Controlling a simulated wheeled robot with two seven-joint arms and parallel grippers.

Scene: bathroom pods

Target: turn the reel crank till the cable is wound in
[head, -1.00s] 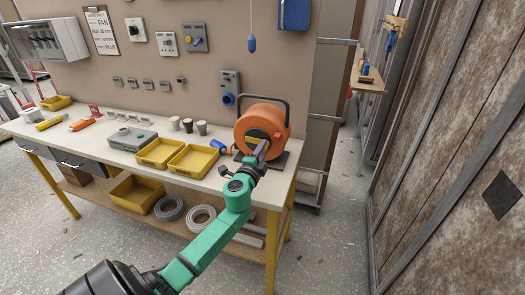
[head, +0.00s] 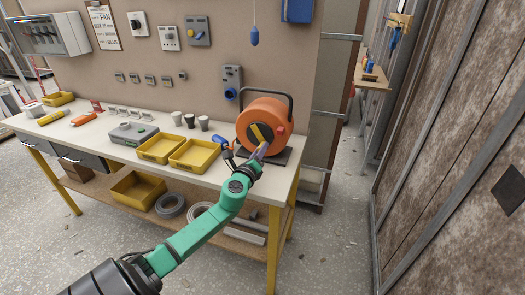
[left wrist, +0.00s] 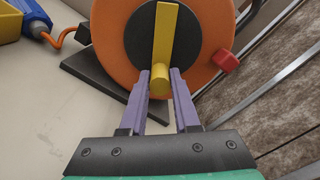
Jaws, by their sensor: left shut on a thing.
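The orange cable reel (head: 272,108) stands on a dark base plate near the right end of the workbench. Its yellow crank (head: 258,132) crosses the black hub, and the crank also shows in the left wrist view (left wrist: 164,35). The crank's round knob (left wrist: 159,80) is at the lower end of the bar. My left gripper (head: 262,152) is shut on this knob, one finger on each side. A blue plug (left wrist: 38,25) with a short orange cable end (left wrist: 68,36) lies left of the reel. My right gripper is in neither view.
Two yellow trays (head: 196,170) lie on the bench (head: 110,157) left of the reel, with several grey cups behind them. A red block (left wrist: 227,62) sits at the reel's right side.

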